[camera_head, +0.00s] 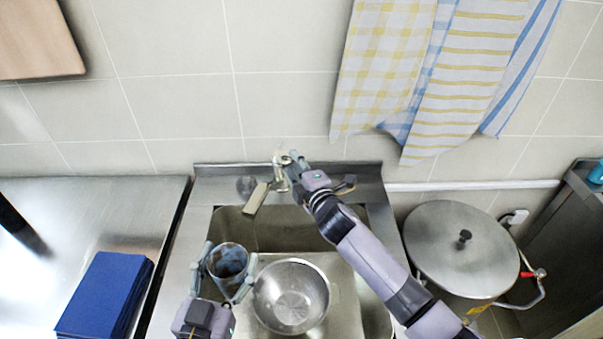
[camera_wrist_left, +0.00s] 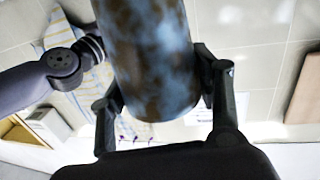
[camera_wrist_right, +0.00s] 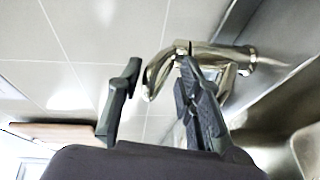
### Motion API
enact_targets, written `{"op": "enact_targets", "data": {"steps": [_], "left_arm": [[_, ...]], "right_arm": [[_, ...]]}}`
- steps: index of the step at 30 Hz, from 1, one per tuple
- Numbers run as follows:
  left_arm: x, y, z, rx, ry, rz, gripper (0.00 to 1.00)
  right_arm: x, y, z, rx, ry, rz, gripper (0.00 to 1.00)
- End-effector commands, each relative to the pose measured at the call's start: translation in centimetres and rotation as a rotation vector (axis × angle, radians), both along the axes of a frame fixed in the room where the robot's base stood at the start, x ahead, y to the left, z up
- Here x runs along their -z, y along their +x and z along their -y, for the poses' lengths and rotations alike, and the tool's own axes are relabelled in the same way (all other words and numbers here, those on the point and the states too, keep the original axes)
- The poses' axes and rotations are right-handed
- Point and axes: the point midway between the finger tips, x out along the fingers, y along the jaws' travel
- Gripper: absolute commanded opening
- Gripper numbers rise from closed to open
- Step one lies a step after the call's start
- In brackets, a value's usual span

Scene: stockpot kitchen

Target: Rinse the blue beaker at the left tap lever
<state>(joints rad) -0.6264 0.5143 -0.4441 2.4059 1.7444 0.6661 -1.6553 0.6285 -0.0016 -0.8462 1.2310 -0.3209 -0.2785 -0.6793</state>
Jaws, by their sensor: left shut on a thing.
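The blue beaker (camera_head: 229,262), blotched with brown stains, is held between the fingers of my left gripper (camera_head: 226,273), left of the metal bowl. In the left wrist view the beaker (camera_wrist_left: 150,50) fills the space between both fingers. The tap (camera_head: 281,180) stands at the back of the sink, with its left lever (camera_head: 256,198) pointing forward and left. My right gripper (camera_head: 290,162) is at the top of the tap. In the right wrist view its fingers are apart, with the tap (camera_wrist_right: 160,72) close to the right-hand finger; contact is unclear.
A metal bowl (camera_head: 291,297) stands at the sink, right of the beaker. The right lever (camera_head: 345,184) is partly behind my right arm. A lidded stockpot (camera_head: 460,248) stands to the right. Blue boards (camera_head: 104,295) lie on the left counter. Towels (camera_head: 440,70) hang behind.

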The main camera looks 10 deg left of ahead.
Motion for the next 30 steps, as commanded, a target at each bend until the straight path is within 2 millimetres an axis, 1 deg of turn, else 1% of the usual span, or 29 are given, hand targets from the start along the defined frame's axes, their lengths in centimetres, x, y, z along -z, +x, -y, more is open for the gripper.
{"op": "enact_targets", "data": {"steps": [5, 15, 18, 24, 30], "left_arm": [[0.0, 0.0, 0.0, 0.000, 0.000, 0.000, 0.33], [0.0, 0.0, 0.0, 0.000, 0.000, 0.000, 0.33], [0.0, 0.0, 0.0, 0.000, 0.000, 0.000, 0.33], [0.0, 0.0, 0.0, 0.000, 0.000, 0.000, 0.33], [0.0, 0.0, 0.0, 0.000, 0.000, 0.000, 0.33]], "right_arm": [[-0.1, -1.6, 1.1, 0.000, -0.001, 0.001, 0.33], [-0.7, -6.7, 4.4, -0.003, 0.000, 0.000, 0.33], [-0.9, -8.0, 5.2, -0.003, 0.000, 0.000, 0.33], [-1.2, -9.4, 6.1, -0.004, 0.001, 0.001, 0.33], [-1.3, -9.7, 6.3, -0.003, 0.002, 0.002, 0.33]]}}
